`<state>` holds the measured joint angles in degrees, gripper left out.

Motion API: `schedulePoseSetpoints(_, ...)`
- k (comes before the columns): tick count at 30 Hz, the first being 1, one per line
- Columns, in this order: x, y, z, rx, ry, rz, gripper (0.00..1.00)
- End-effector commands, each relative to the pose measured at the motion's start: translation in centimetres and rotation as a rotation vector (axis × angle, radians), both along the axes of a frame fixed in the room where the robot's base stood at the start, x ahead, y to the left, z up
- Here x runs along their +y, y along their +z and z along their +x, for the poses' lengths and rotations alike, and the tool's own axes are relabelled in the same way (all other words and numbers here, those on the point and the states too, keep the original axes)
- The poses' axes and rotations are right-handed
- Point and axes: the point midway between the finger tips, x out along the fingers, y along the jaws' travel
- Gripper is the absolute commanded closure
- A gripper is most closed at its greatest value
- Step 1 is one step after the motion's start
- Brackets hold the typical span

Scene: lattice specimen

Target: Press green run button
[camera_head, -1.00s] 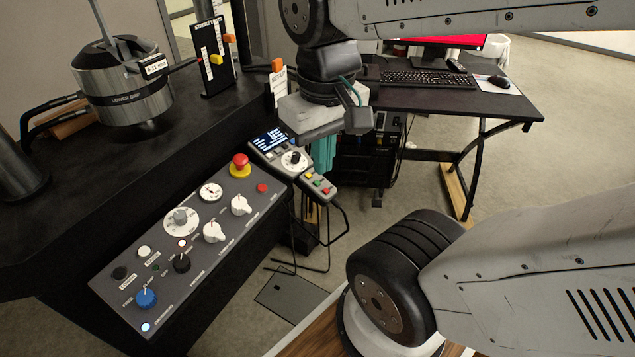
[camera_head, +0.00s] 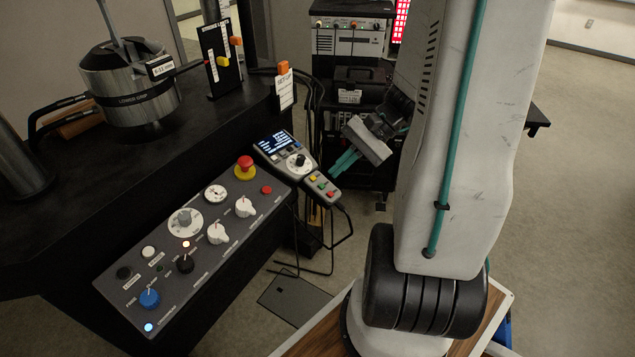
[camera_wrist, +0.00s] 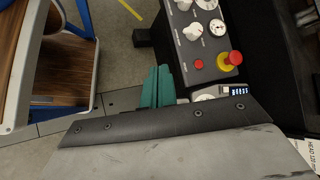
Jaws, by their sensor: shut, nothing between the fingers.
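My gripper (camera_head: 336,170) has teal fingers and is shut and empty. In the head view its tips point down and left, just right of a small grey button box (camera_head: 322,188) with several coloured buttons. A small green button (camera_head: 322,187) seems to be among them, but they are tiny. The tips look close to the box; the gap cannot be judged. In the wrist view the teal fingers (camera_wrist: 158,72) point up the picture over the floor. The coloured buttons do not show there, and my gripper body covers the lower part.
A grey control panel (camera_head: 205,262) with knobs and a red emergency stop (camera_head: 245,163) lies left of the box. A pendant with a lit display (camera_head: 273,142) adjoins the box. A black equipment rack (camera_head: 350,110) stands behind. Floor is open below the fingers.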

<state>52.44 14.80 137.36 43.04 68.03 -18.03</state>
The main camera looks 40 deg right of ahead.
Motion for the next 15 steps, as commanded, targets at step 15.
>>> schedulePoseSetpoints(15,-4.9,-2.0,5.1,-0.242,-0.222,0.026,1.0)
